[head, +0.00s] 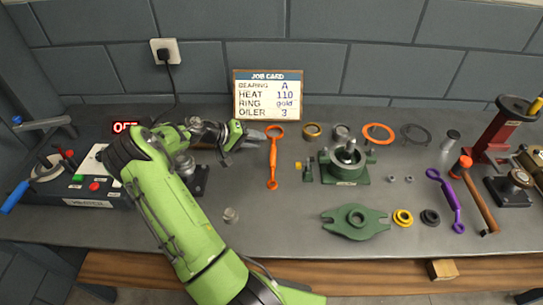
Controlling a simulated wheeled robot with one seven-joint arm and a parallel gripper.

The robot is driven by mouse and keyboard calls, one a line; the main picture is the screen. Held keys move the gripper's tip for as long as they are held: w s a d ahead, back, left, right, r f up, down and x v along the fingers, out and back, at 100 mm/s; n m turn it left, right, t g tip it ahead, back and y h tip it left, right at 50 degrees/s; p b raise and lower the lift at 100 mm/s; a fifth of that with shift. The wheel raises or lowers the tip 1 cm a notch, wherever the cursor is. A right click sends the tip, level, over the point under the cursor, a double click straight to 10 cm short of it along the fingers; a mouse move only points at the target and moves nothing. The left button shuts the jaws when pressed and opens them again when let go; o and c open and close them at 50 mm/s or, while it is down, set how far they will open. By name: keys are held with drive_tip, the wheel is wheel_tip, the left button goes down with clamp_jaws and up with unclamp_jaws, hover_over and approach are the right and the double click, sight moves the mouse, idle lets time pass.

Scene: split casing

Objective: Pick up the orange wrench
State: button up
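The orange wrench (272,160) lies on the grey workbench in the head view, left of the middle, its length running from the back toward the front. Its larger ring end is at the back and its smaller end is nearer the front. My gripper (256,138) is just left of the wrench's back end, with its dark fingers pointing right toward it. I cannot tell whether the fingers are apart, or how high they are above the bench. The wrench looks uncovered and apart from the fingers.
A green casing base (346,174) with a shaft stands right of the wrench. A green flange plate (355,222) lies in front of it. A purple wrench (445,200) and a hammer (474,195) lie farther right. The job card (267,96) stands behind. Bench left of the plate is mostly clear.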

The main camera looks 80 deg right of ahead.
drive_tip(key=x, duration=0.6)
drive_tip(key=shift+d+f+b, duration=0.2)
drive_tip(key=shift+d+b, duration=0.05)
drive_tip(key=shift+b, duration=0.15)
drive_tip(key=shift+w+a, duration=0.1)
clamp_jaws()
